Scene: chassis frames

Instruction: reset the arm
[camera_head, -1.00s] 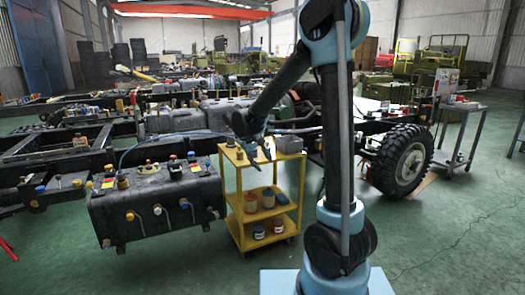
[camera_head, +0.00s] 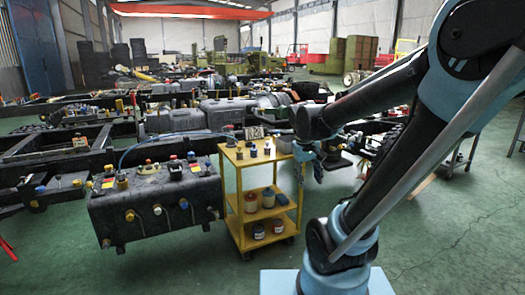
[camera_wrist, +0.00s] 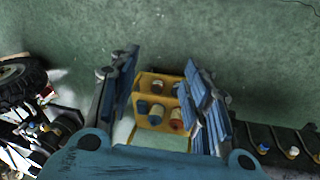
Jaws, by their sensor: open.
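My arm (camera_head: 420,120) stands at the right of the head view, its upper part leaning right and its forearm reaching back left. My gripper (camera_head: 328,172) hangs at the forearm's end, just right of the yellow cart's top and pointing down. In the wrist view my gripper (camera_wrist: 163,85) has its two blue fingers spread apart, with nothing held between them. The yellow cart (camera_wrist: 158,78) shows beyond the gap between the fingers. How far the gripper is from the cart is hard to tell.
The yellow cart (camera_head: 238,215) carries small parts on top and several jars on its shelves. A dark tank (camera_head: 150,205) with coloured caps is left of it. Chassis frames (camera_head: 60,150) fill the back. Green floor (camera_head: 440,230) is clear at right.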

